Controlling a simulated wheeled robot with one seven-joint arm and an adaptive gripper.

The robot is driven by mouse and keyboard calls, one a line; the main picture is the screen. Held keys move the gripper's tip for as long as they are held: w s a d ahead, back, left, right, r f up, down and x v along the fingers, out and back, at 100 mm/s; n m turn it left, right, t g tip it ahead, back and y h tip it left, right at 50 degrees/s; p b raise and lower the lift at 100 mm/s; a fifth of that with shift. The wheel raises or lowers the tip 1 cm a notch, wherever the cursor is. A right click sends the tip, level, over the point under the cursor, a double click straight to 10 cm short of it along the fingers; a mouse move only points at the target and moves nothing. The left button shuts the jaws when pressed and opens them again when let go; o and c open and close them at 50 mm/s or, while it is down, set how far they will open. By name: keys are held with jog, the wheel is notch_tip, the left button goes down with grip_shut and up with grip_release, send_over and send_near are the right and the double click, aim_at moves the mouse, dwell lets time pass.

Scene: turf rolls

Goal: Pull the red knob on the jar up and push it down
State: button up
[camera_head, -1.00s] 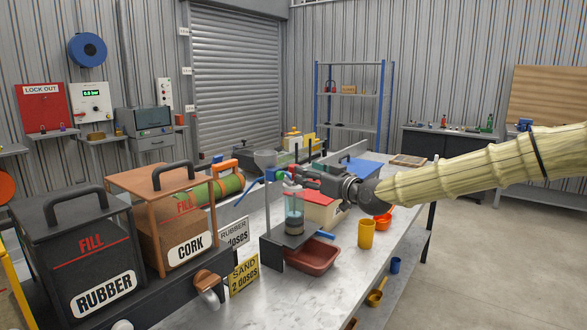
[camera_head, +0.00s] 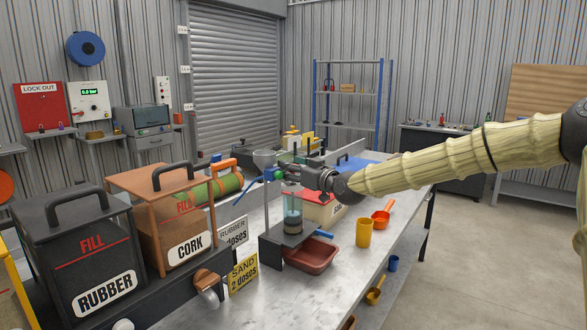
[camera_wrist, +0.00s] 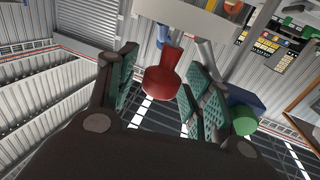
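The jar (camera_head: 292,222) is a clear cylinder with dark material low in it, standing on a dark stand on the table. The red knob (camera_wrist: 160,82) shows in the wrist view as a round red end on a narrowing red neck. My gripper (camera_wrist: 158,92) is open, with one green ribbed pad on each side of the knob. Gaps show between the pads and the knob, so it is not gripped. In the head view my gripper (camera_head: 281,173) is over the jar's top and hides the knob.
A green knob (camera_wrist: 243,121) is just outside the right finger. A red-brown tray (camera_head: 311,255) lies right of the stand, with a yellow cup (camera_head: 364,233) and an orange scoop (camera_head: 382,215) beyond.

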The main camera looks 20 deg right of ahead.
grip_shut()
jog(key=shift+r+p, duration=0.55)
jog(key=shift+r, duration=2.25)
grip_release()
jog(key=shift+r, duration=0.1)
jog(key=shift+o, duration=0.2)
jog(key=v, duration=1.2)
jog(key=shift+w, duration=0.15)
